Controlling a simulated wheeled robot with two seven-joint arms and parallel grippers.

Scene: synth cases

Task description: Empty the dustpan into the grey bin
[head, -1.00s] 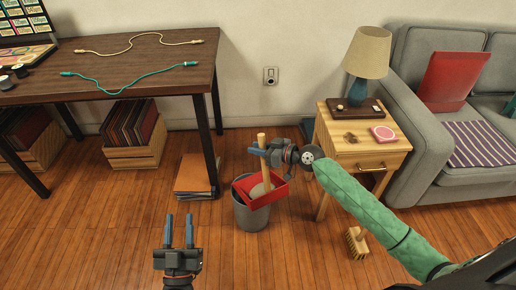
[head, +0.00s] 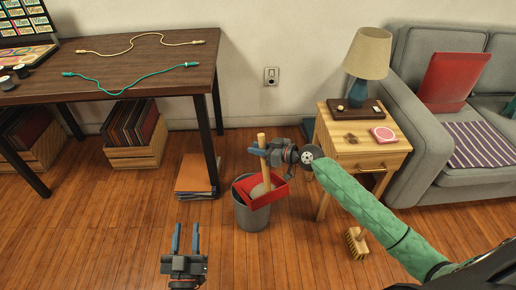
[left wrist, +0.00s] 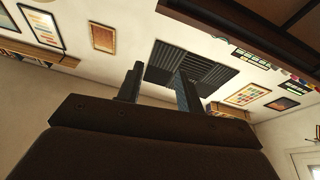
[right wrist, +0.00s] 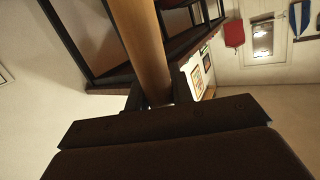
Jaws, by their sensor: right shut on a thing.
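The red dustpan (head: 268,195) is above the grey bin (head: 245,217), tilted over its mouth. A greyish lump (head: 258,190) shows in the pan. Its wooden handle (head: 262,145) points up. My right gripper (head: 262,152) is shut on the handle; the right wrist view shows the handle (right wrist: 140,45) between the fingers. The inside of the bin is mostly hidden by the pan. My left gripper (head: 186,238) is open and empty, left of the bin and nearer to me; its parted fingers (left wrist: 160,88) show in the left wrist view.
A wooden side table (head: 350,145) with a lamp (head: 364,60) stands right of the bin. A brush (head: 357,243) is on the floor. A dark desk (head: 130,75) stands at left, with folders (head: 196,176) under its right end.

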